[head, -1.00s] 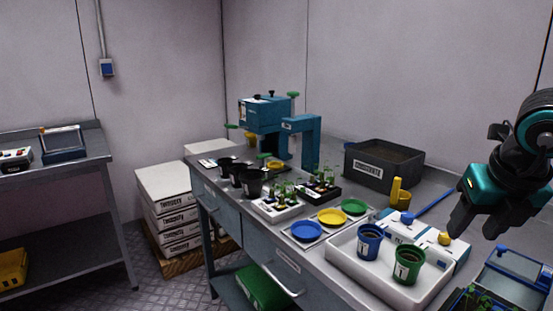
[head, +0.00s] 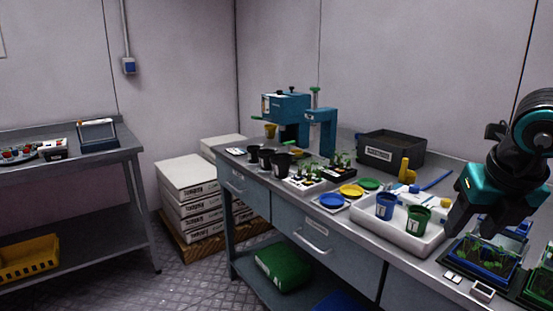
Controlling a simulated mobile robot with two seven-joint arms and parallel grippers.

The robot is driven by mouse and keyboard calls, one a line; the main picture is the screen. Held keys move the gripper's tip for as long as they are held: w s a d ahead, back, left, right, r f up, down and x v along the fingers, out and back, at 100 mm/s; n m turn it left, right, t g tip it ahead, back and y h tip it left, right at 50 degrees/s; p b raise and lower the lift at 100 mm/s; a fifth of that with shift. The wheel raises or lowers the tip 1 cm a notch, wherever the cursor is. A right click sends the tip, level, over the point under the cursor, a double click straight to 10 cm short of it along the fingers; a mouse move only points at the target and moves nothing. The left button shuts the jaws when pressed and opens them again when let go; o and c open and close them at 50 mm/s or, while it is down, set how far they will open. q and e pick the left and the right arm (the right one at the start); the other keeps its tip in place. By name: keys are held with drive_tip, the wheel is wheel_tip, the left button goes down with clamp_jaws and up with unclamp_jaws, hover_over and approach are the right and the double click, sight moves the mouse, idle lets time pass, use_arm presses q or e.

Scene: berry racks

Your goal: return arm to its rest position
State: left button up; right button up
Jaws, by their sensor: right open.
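My right arm comes in from the right edge of the head view. Its teal and black gripper (head: 478,222) points down and hangs over the right end of the workbench (head: 352,233). The jaws are open, and I see nothing held between them. The fingertips show just above a blue-rimmed tray of green seedlings (head: 485,262); I cannot tell how much height is between them. The white tray (head: 397,239) with a blue pot (head: 385,206) and a green pot (head: 418,219) lies left of the gripper. My left gripper is out of view.
A teal machine (head: 290,112), black pots (head: 268,158), coloured saucers (head: 351,191) and a dark substrate box (head: 390,152) stand on the bench. A second table (head: 65,160) is at the left. Open air lies above the bench.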

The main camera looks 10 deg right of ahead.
drive_tip(key=s+a+f+y+p, duration=0.1)
drive_tip(key=a+f+y, duration=0.1)
drive_tip(key=a+y, duration=1)
drive_tip(key=a+f+y+p, duration=0.1)
drive_tip(key=a+f+y, duration=0.1)
drive_tip(key=a+y, duration=0.95)
drive_tip(key=w+d+f+m+t+h, duration=0.1)
drive_tip(key=w+f+m+t+h, duration=0.1)
drive_tip(key=f+m+t+h, duration=0.7)
drive_tip(key=w+d+f+m+t+h, duration=0.25)
drive_tip(key=m+t+h, duration=0.2)
drive_tip(key=m, duration=0.85)
drive_tip(key=s+f+m+g+h, duration=0.3)
drive_tip(key=s+f, duration=0.3)
drive_tip(key=f, duration=0.3)
drive_tip(key=s+d+f+m+g+h+p, duration=0.1)
drive_tip(key=s+f+m+g+h, duration=0.2)
drive_tip(key=s+f, duration=0.3)
wheel_tip(320, 180, down, 4)
drive_tip(key=shift+s+f+m+g+h, duration=0.1)
drive_tip(key=shift+s+m+g+h, duration=0.3)
drive_tip(key=shift+m, duration=0.5)
drive_tip(key=shift+w, duration=0.15)
